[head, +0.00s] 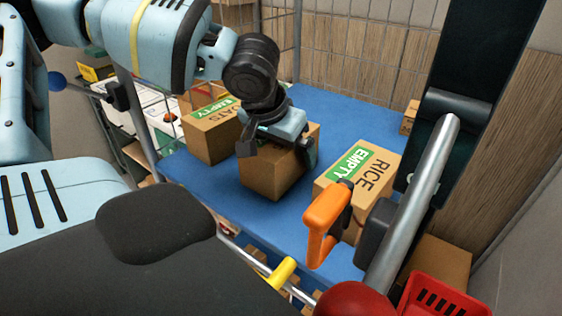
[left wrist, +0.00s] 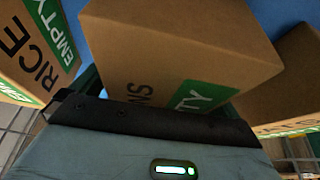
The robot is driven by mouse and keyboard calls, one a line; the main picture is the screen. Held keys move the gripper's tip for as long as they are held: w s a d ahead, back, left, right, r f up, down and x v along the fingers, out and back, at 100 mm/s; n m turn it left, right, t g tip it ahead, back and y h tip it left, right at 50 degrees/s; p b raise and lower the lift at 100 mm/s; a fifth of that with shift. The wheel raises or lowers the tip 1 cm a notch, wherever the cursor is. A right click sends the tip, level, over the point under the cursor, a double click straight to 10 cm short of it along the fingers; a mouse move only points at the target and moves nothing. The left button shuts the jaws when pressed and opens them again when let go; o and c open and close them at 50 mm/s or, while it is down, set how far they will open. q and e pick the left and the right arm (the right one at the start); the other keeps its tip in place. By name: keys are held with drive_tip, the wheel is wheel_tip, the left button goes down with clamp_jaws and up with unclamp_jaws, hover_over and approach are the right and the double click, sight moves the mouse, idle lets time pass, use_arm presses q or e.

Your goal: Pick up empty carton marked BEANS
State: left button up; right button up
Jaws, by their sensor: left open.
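The BEANS carton (head: 272,178) is a brown box standing on the blue shelf, in the middle of the head view. My left gripper (head: 278,147) is over its top, open, with its fingers at the carton's two sides; I cannot tell if they touch it. The gripper hides most of the carton's top in the head view. In the left wrist view the carton (left wrist: 165,45) fills the middle, with the letters "NS" and the end of a green EMPTY label showing beyond the gripper's dark edge. My right gripper is not in view.
A RICE carton (head: 362,176) stands close on the right and an OATS carton (head: 208,135) close on the left. The blue shelf (head: 335,112) is clear behind. Wire mesh (head: 350,55) backs it. An orange handle (head: 325,225) and a red basket (head: 436,298) are in front at right.

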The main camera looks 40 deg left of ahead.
use_arm(q)
drive_tip(key=shift+c, duration=0.4)
drive_tip(key=c, duration=0.9)
drive_tip(key=shift+c, duration=0.2)
drive_tip(key=shift+r, duration=0.15)
wheel_tip(320, 180, up, 10)
drive_tip(key=shift+r, duration=0.1)
